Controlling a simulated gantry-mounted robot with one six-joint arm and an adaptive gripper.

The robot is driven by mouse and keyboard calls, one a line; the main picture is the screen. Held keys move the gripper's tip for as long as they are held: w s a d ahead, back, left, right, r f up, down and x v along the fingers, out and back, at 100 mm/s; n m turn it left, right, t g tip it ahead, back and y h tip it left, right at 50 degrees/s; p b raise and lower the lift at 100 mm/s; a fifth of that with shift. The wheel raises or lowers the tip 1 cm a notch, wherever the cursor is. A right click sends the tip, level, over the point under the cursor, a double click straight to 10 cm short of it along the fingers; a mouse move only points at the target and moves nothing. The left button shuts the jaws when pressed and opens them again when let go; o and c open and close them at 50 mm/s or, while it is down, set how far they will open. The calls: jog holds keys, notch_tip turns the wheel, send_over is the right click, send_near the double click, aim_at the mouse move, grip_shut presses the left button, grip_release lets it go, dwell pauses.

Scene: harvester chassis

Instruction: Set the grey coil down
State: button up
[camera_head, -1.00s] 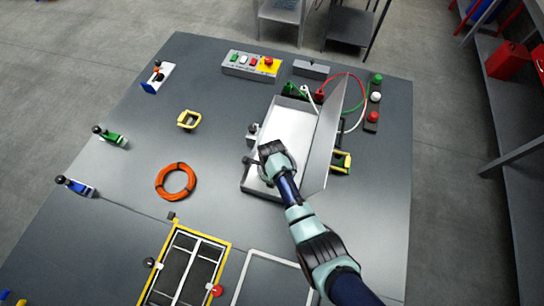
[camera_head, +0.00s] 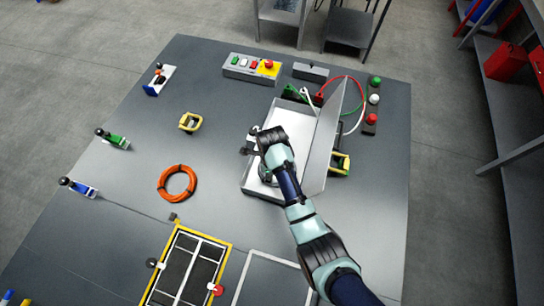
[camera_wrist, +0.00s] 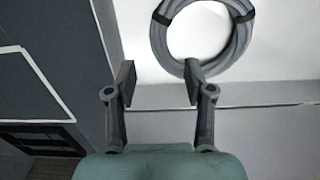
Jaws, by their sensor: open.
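The grey coil (camera_wrist: 159,36) is a ring with black bands, lying on the bright floor of the open box in the wrist view. Its upper part is cut off by the top of that view. In the head view my arm hides most of it. My gripper (camera_wrist: 161,78) is open, with nothing between its fingers. The right fingertip overlaps the coil's lower edge in the wrist view; I cannot tell whether they touch. In the head view my gripper (camera_head: 249,144) is over the left side of the open box (camera_head: 250,188).
The box's raised lid (camera_head: 322,150) stands to the right of my arm. An orange coil (camera_head: 177,183) lies on the table to the left. A yellow-framed black panel (camera_head: 186,262) is in front. The table around the orange coil is largely clear.

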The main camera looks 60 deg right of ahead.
notch_tip(320, 180, up, 3)
jog(key=shift+r, duration=0.15)
dwell(0.3)
jog(key=w+a+r+n+t+h, duration=0.1)
jog(key=w+a+r+n+t, duration=0.2)
jog(key=w+a+r+n, duration=0.4)
jog(key=w+a+r+n+t+h, duration=0.1)
jog(key=w+a+r+n+t, duration=0.3)
jog(key=a+n, duration=0.6)
jog(key=s+a+r+n+t+y, duration=0.1)
jog(key=s+a+r+n+t, duration=0.1)
jog(key=a+r+n, duration=0.5)
jog(key=s+a+r+n+t+y, duration=0.1)
jog(key=s+a+r+n+t, duration=0.1)
jog(key=a+r+n, duration=0.5)
notch_tip(320, 180, up, 2)
jog(key=n+t, duration=0.1)
jog(key=n, duration=0.1)
jog(key=shift+r+n+t, duration=0.15)
jog(key=shift+n+t, duration=0.25)
jog(key=shift+a, duration=0.1)
